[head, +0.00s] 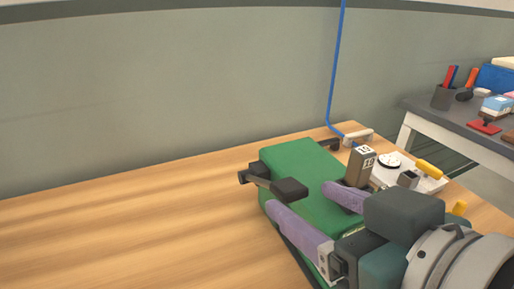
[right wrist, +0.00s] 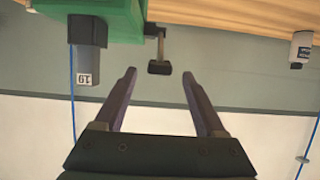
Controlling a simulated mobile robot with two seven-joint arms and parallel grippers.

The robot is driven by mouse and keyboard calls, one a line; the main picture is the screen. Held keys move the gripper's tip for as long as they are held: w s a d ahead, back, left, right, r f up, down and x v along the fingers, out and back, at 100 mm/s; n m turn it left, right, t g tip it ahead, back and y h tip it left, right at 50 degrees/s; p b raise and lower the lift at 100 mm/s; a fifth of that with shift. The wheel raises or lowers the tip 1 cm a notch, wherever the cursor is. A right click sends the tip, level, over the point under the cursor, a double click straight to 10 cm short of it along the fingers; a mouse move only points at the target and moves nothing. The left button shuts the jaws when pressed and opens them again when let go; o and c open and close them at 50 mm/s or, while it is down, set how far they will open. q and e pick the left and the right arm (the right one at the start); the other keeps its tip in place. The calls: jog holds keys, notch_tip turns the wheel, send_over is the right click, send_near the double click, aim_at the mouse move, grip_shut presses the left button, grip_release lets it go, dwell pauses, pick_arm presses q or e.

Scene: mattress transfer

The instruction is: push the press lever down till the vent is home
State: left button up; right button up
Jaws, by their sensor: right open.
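The press is a green block (head: 300,155) on the wooden table. Its lever, a short bar with a dark pad (head: 290,188), sticks out at its left side. In the right wrist view the lever pad (right wrist: 159,67) appears between the fingertips. My right gripper (head: 299,198) has purple fingers, spread apart with nothing held between them. The fingertips are close to the pad; I cannot tell whether they touch it. A grey post with a number label (head: 360,166) stands at the block's right; it also shows in the right wrist view (right wrist: 86,60). I cannot make out the vent. My left gripper is out of view.
A white device (head: 392,172) with a dial and yellow handle lies right of the block. A blue cord (head: 336,70) hangs down behind it. A side table (head: 425,112) with a pen cup (head: 443,96) stands at the right. The table's left part is clear.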

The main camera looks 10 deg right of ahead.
aim_at(287, 188)
jog(key=b+x, duration=0.1)
jog(key=x, duration=0.7)
jog(key=shift+w+a+f, duration=0.1)
jog(key=shift+w, duration=0.15)
grip_shut()
dwell(1.1)
